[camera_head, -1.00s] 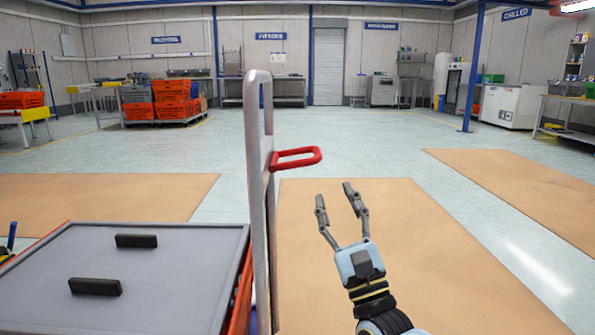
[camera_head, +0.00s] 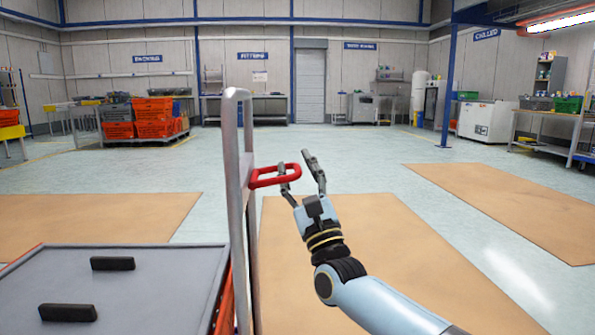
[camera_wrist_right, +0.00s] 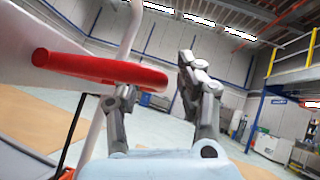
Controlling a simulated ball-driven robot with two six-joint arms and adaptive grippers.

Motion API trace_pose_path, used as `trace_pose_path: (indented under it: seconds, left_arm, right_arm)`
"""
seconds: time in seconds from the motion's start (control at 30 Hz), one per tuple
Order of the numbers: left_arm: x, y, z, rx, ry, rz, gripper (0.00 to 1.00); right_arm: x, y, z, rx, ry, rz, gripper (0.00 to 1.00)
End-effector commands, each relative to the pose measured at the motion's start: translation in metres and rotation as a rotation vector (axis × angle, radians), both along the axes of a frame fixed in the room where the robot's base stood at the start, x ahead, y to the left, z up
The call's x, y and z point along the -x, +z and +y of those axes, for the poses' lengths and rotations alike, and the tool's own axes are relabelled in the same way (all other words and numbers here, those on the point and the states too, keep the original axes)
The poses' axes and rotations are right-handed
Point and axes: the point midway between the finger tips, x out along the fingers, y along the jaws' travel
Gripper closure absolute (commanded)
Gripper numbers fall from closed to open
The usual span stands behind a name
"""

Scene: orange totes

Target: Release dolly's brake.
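The dolly's upright grey handle frame (camera_head: 236,190) stands left of centre in the head view. A red loop-shaped brake lever (camera_head: 262,183) sticks out from it to the right. The lever also shows large and close in the right wrist view (camera_wrist_right: 105,69). My right gripper (camera_head: 298,163) is open at the lever's right end. In the head view, its left finger overlaps the loop's end; I cannot tell whether they touch. The right wrist view shows both fingers apart (camera_wrist_right: 155,75), with nothing held between them. My left gripper is not in view.
A grey lid (camera_head: 150,285) with two black handles tops the dolly's load at lower left. Tan mats (camera_head: 390,255) lie on the open floor. Orange crates (camera_head: 153,118), benches and a white chest freezer (camera_head: 487,121) stand far back.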

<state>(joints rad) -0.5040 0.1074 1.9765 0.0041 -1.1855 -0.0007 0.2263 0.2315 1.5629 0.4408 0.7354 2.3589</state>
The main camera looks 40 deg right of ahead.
Motion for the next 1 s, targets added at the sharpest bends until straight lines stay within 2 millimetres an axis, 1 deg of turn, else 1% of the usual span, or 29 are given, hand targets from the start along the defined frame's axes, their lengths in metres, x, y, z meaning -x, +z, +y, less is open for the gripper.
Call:
trace_pose_path:
  seconds: [0.1,0.13,0.4,1.0]
  left_arm:
    - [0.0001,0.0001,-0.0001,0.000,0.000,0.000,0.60]
    - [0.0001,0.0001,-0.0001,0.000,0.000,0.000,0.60]
    - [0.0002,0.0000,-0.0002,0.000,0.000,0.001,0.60]
    - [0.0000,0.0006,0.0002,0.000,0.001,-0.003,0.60]
  right_arm:
    - [0.0002,-0.0003,0.0000,0.000,0.000,0.000,0.63]
    - [0.0001,-0.0003,-0.0001,0.000,0.000,0.000,0.65]
    - [0.0003,-0.0006,0.0000,0.000,0.000,0.001,1.00]
    - [0.0001,0.0010,0.0006,0.019,0.002,0.016,1.00]
